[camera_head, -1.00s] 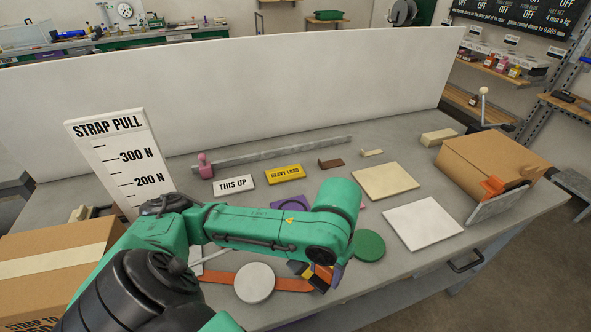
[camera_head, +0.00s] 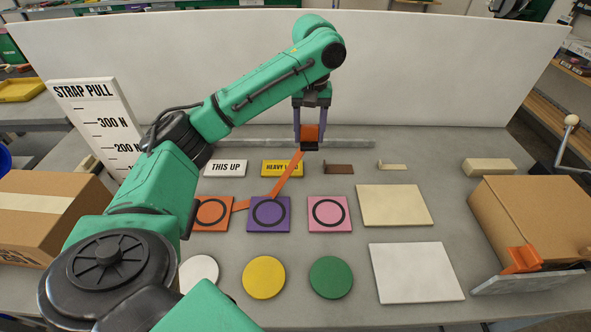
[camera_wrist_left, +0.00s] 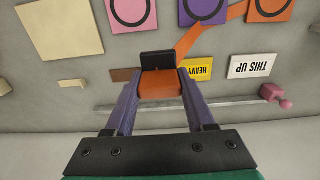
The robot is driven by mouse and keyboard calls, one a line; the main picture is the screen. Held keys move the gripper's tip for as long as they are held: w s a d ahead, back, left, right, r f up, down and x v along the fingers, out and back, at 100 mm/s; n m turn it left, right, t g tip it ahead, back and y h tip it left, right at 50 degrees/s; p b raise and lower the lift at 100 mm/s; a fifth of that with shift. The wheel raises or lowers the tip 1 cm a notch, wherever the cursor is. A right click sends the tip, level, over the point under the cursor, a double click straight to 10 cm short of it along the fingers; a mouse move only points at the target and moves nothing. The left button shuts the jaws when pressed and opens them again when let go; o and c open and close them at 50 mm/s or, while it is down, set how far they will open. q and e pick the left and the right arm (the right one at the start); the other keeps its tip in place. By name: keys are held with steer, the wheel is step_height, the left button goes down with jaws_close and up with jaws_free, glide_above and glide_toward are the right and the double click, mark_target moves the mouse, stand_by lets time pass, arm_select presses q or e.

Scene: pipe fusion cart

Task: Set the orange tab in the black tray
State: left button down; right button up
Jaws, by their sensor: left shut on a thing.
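My left gripper (camera_head: 310,138) is shut on an orange tab (camera_head: 309,131), held up in front of the white back panel. In the left wrist view the orange tab (camera_wrist_left: 160,85) sits between the purple fingers, with a black piece (camera_wrist_left: 158,60) at its far end. An orange strap (camera_head: 289,176) runs from the held end down toward the orange tile (camera_head: 212,212). Another orange piece (camera_head: 523,260) shows at the open cardboard box on the right. I cannot make out a black tray. My right gripper is out of view.
Purple (camera_head: 268,226) and pink (camera_head: 329,226) tiles, several coloured discs and two pale plates (camera_head: 395,205) lie on the grey table. A grey rail (camera_head: 350,144) lies behind. A cardboard box (camera_head: 535,215) stands right, another (camera_head: 45,215) left.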

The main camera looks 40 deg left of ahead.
arm_select(q)
step_height(320, 180, down, 5)
steer(key=shift+w+d+r+b, duration=0.1)
steer(key=shift+d+r+b, duration=0.05)
steer(key=shift+b, duration=0.35)
steer(key=p, duration=0.1)
glide_above(309, 189)
step_height(309, 189, down, 7)
steer(key=shift+w, duration=0.1)
step_height(309, 189, down, 6)
steer(key=shift+r+p, duration=0.25)
steer(key=shift+p, duration=0.05)
steer(key=shift+f, duration=0.2)
steer(key=shift+c, duration=1.2)
jaws_free()
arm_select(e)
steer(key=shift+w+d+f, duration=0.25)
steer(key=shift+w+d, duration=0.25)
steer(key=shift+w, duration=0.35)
